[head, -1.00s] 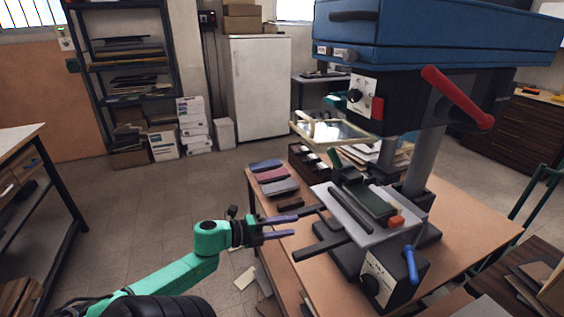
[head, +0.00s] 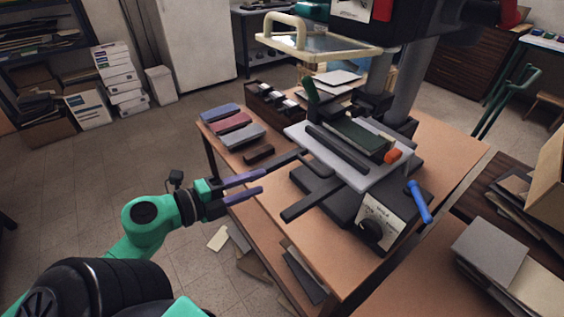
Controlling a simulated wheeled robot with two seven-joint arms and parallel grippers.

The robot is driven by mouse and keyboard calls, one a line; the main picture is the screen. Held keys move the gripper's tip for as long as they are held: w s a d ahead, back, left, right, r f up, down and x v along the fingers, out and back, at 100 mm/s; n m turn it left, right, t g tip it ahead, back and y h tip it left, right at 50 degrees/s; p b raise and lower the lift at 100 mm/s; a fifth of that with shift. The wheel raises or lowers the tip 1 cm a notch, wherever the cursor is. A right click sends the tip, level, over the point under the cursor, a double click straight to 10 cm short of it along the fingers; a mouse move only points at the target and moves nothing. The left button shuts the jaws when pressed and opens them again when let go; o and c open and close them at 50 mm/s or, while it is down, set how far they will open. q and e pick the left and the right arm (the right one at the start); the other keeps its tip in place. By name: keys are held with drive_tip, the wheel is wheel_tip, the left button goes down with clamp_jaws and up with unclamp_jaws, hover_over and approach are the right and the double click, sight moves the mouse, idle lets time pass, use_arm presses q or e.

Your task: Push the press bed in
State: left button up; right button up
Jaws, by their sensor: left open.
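The press bed (head: 378,179) is a light grey plate on the dark press base (head: 325,190). It sticks out toward the front left of the press on the wooden table. A dark green cover piece (head: 357,139), a black bar (head: 336,148) and an orange block (head: 393,156) sit on it. My left gripper (head: 262,182) is open and empty, with purple fingers. A dark rod (head: 279,164) reaches from the bed's left side toward the fingers. My right gripper is not in view.
Folded velvet pieces (head: 231,123) and a dark compartment box (head: 276,103) lie at the table's back left. A cream-framed panel (head: 318,44) hangs over the bed. A blue lever (head: 419,202) juts out at the press front. A cardboard stack (head: 487,252) is at right.

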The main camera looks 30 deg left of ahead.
sight(309, 167)
use_arm(q)
drive_tip(key=p+x, duration=0.1)
drive_tip(key=x, duration=0.3)
drive_tip(key=d+p+x, duration=0.1)
drive_tip(key=x, duration=0.4)
drive_tip(key=r+p+x, duration=0.1)
drive_tip(key=x, duration=0.3)
drive_tip(key=shift+d, duration=0.4)
drive_tip(key=shift+w+d+f, duration=0.15)
drive_tip(key=shift+w+f, duration=0.1)
drive_tip(key=shift+w, duration=0.2)
clamp_jaws()
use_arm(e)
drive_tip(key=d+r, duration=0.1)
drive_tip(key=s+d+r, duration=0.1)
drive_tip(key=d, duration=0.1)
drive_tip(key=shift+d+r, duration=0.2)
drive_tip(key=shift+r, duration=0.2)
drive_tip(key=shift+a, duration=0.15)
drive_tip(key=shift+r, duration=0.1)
